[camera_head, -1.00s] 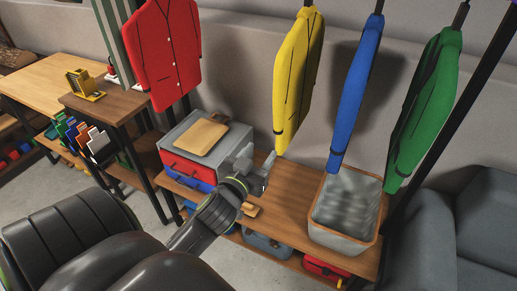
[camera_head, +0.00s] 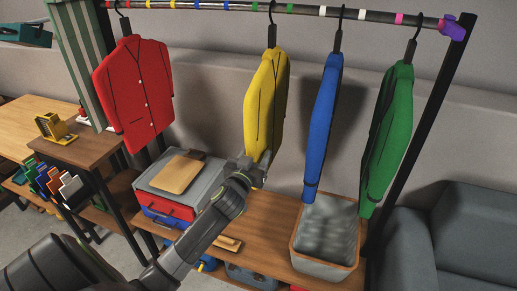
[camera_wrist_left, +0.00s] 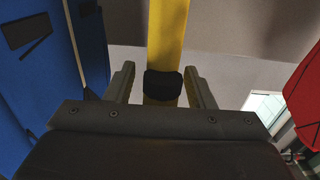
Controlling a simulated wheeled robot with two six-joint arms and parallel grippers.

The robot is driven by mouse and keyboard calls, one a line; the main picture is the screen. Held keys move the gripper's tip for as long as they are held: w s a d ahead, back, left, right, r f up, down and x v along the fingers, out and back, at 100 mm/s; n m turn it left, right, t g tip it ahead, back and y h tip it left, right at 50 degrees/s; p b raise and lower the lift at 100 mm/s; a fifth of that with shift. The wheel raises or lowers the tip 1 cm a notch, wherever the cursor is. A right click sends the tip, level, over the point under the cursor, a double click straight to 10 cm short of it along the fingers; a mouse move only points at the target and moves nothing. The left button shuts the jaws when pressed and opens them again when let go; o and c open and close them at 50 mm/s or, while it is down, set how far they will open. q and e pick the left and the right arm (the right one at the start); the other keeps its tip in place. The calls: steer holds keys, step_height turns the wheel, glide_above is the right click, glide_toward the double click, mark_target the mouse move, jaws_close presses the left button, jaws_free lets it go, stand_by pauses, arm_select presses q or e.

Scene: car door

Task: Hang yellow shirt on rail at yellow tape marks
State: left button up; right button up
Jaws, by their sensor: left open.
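The yellow shirt (camera_head: 265,100) hangs by a dark hanger from the rail (camera_head: 305,10) in the head view, between the red and blue shirts. Small yellow tape marks (camera_head: 172,4) show on the rail to its left, above the red shirt. My left gripper (camera_head: 254,167) is open at the shirt's lower end. In the left wrist view the shirt's narrow yellow strip (camera_wrist_left: 166,40), with a dark band, lies between the two open fingers (camera_wrist_left: 160,88). Whether they touch it I cannot tell. My right gripper is not in view.
The red shirt (camera_head: 135,90) hangs left; the blue shirt (camera_head: 324,125) and green shirt (camera_head: 388,135) hang right. Other coloured tape marks line the rail. Below are a bench (camera_head: 262,235), a grey bin (camera_head: 325,262) and a toolbox (camera_head: 150,178). A dark post (camera_head: 422,130) stands right.

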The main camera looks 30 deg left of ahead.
arm_select(q)
steer(key=shift+x, duration=1.3)
